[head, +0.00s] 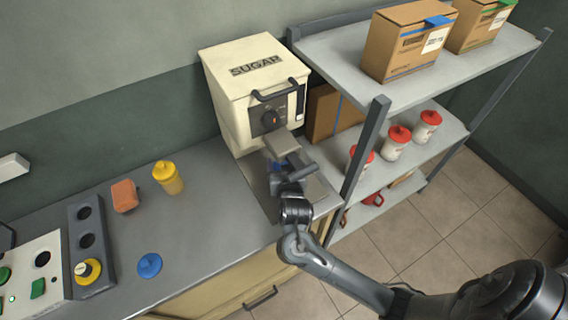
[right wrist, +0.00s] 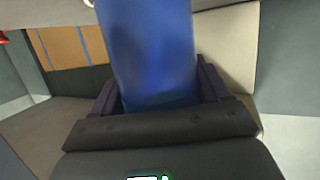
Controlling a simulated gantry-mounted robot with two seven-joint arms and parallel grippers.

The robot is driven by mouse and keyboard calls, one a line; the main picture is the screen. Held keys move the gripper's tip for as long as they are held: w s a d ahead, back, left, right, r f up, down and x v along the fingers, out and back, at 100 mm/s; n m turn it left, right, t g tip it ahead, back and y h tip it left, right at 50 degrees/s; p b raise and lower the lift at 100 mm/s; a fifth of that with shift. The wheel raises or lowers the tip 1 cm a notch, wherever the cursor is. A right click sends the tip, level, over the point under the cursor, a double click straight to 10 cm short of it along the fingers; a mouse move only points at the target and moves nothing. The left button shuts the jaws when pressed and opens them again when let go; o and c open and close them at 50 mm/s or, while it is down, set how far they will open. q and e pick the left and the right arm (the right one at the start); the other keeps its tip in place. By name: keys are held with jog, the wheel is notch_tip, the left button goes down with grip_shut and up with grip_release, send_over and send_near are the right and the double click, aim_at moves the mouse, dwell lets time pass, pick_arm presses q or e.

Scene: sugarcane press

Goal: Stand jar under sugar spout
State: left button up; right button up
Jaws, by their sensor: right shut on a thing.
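The cream sugar dispenser (head: 225,88), labelled SUGAR, stands at the back of the counter. A grey spout (head: 282,144) juts from its front below a dark knob. My right gripper (head: 281,172) is just below and in front of the spout. In the right wrist view it (right wrist: 158,88) is shut on a blue jar (right wrist: 150,45), which stands between the two fingers. My left gripper is not in view.
A blue lid (head: 150,265), a yellow jar (head: 167,178) and an orange block (head: 125,195) are on the counter (head: 205,220). A shelf rack (head: 365,140) with boxes and red-lidded jars stands close on the right. The counter's middle is clear.

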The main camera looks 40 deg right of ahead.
jog(key=o, duration=1.2)
